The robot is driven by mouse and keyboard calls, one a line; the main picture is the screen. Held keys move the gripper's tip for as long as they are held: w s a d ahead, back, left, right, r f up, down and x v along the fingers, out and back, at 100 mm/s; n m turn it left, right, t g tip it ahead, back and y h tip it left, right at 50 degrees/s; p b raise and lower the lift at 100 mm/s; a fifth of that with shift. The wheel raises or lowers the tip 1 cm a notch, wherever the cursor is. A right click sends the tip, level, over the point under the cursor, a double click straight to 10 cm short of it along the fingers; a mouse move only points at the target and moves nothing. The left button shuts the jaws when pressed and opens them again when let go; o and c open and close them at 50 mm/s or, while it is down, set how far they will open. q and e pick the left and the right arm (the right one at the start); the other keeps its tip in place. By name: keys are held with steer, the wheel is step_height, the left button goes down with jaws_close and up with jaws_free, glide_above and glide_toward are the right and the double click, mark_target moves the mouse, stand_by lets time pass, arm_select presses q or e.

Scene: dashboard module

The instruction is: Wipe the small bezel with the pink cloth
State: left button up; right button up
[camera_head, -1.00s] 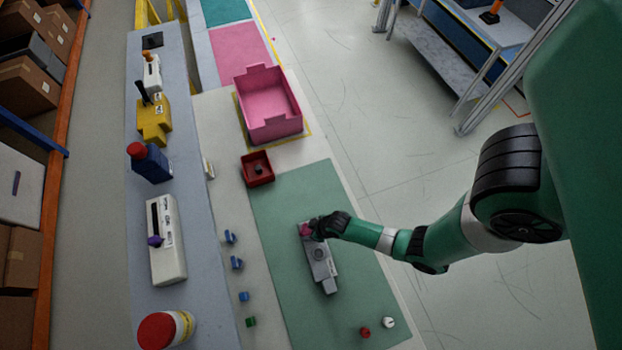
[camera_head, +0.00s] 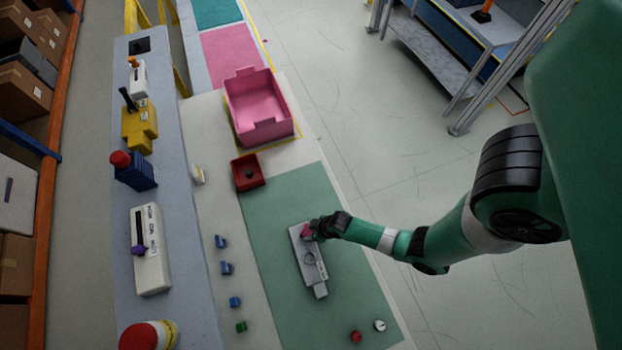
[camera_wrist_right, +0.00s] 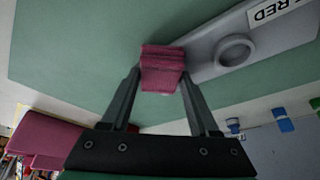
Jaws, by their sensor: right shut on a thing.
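The grey dashboard module (camera_head: 311,272) lies on the green mat, with a round raised ring (camera_head: 310,258) on its top. My right gripper (camera_head: 312,232) is shut on the pink cloth (camera_head: 305,231) at the module's far end. In the right wrist view the folded cloth (camera_wrist_right: 162,68) sits between the fingertips of the gripper (camera_wrist_right: 160,80), over the end of the module. The ring (camera_wrist_right: 235,50) shows bare beside it, near a label reading RED. What lies under the cloth is hidden, and I cannot tell if it touches. My left gripper is not in view.
A small red tray (camera_head: 248,172) and a pink bin (camera_head: 262,112) stand beyond the mat. Red (camera_head: 356,337) and white (camera_head: 380,325) knobs lie at the mat's near edge. Several blue and green pieces lie left of the mat. The mat (camera_head: 275,210) is otherwise clear.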

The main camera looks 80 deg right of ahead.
step_height(320, 180, up, 4)
steer(key=p, duration=0.2)
steer(key=shift+s+f+p, duration=0.1)
steer(key=shift+f+p, duration=0.1)
steer(key=shift+p, duration=0.15)
step_height(320, 180, up, 5)
steer(key=p, duration=0.4)
steer(key=shift+f+p, duration=0.15)
steer(key=shift+p, duration=0.15)
